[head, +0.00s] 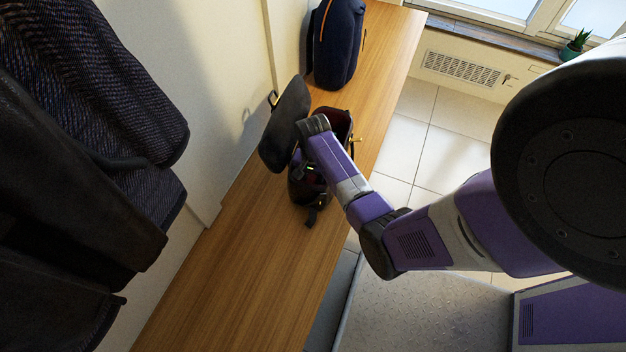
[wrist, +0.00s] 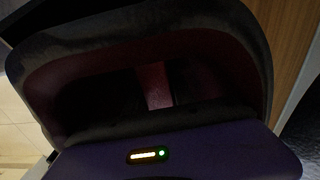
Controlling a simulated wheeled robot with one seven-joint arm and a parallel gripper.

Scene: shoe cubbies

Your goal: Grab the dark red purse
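The dark red purse (head: 341,122) is on the wooden bench top in the head view, partly hidden behind my arm; a small gold-coloured piece shows at its right side. That view is very dark. My fingertips cannot be made out, nor whether they touch the purse.
A navy backpack (head: 339,42) stands farther back on the bench (head: 235,275). Dark coats (head: 85,130) hang at the left. The near bench top is clear. A potted plant (head: 573,46) stands on the sill.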

